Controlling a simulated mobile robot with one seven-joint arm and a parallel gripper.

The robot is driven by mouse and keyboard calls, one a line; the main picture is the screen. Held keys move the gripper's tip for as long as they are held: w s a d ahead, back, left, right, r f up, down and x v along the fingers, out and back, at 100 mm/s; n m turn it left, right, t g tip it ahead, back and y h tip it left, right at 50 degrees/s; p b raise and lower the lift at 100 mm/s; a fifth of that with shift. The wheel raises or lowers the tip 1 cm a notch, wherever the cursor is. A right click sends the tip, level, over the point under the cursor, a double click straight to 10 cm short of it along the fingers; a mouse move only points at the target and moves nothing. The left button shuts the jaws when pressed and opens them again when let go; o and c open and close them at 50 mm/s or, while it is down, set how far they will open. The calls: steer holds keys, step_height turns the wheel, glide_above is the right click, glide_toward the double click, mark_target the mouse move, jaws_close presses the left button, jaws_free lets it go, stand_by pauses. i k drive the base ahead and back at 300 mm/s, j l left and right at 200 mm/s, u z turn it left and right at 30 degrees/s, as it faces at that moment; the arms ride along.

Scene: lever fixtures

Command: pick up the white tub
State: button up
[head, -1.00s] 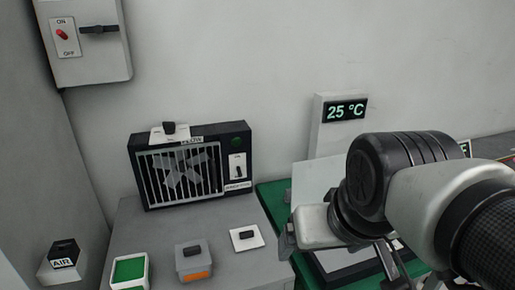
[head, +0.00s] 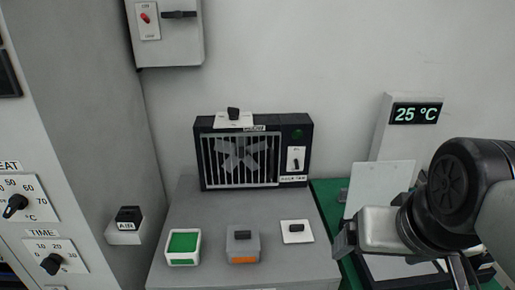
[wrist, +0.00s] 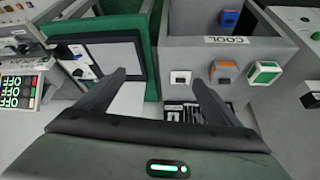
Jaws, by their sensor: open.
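The white tub (head: 183,247), a white-rimmed box with a green top and front, stands upright at the front left of the grey bench in the head view. In the wrist view the tub (wrist: 264,73) is at the upper right, beyond and to the right of the right finger. My gripper (wrist: 158,80) is open, with nothing between its fingers. In the head view my gripper (head: 345,240) is at the right, well to the right of the tub and apart from it; part of it is hidden by its own body.
A grey box with an orange front (head: 243,245) stands beside the tub, then a white switch plate (head: 297,231). A caged fan (head: 253,152) stands behind. An AIR switch box (head: 126,225) is to the left. A green board (head: 327,193) lies right of the bench.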

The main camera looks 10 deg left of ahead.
mark_target(183, 247)
steer(key=j+u, duration=0.2)
steer(key=j, duration=0.6)
steer(key=j+u, duration=0.2)
steer(key=j, duration=0.6)
steer(key=i, duration=0.05)
